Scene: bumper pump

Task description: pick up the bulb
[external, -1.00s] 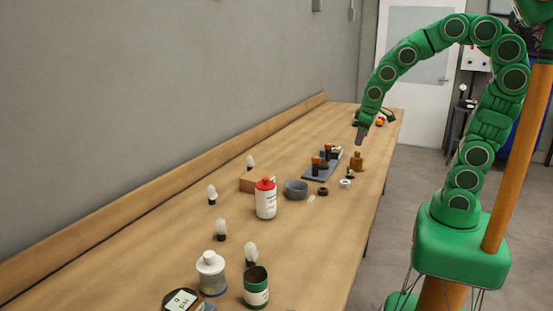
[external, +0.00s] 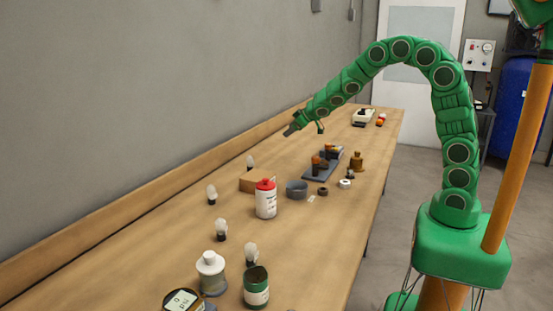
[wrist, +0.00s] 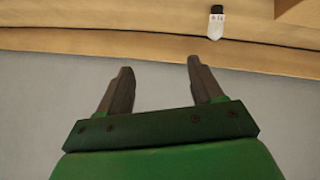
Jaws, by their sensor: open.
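Several bulbs with white glass and dark bases stand on the workbench. One bulb (external: 250,162) is behind the wooden block; others are a bulb (external: 211,194) near the wall side, a bulb (external: 221,230) nearer the camera, and a bulb (external: 251,252) behind the green can. My gripper (external: 291,130) is in the air above the bench's wall side, beyond the block. In the wrist view my gripper (wrist: 160,66) is open with nothing between its fingers. One bulb (wrist: 216,25) shows there ahead of the right finger, apart from it.
A wooden block (external: 256,184), red-capped bottle (external: 266,200), grey bowl (external: 297,189), white-capped jar (external: 212,272) and green can (external: 256,287) stand on the bench (external: 150,245). A grey rack (external: 318,172) lies farther back. A raised ledge (external: 130,224) runs along the wall.

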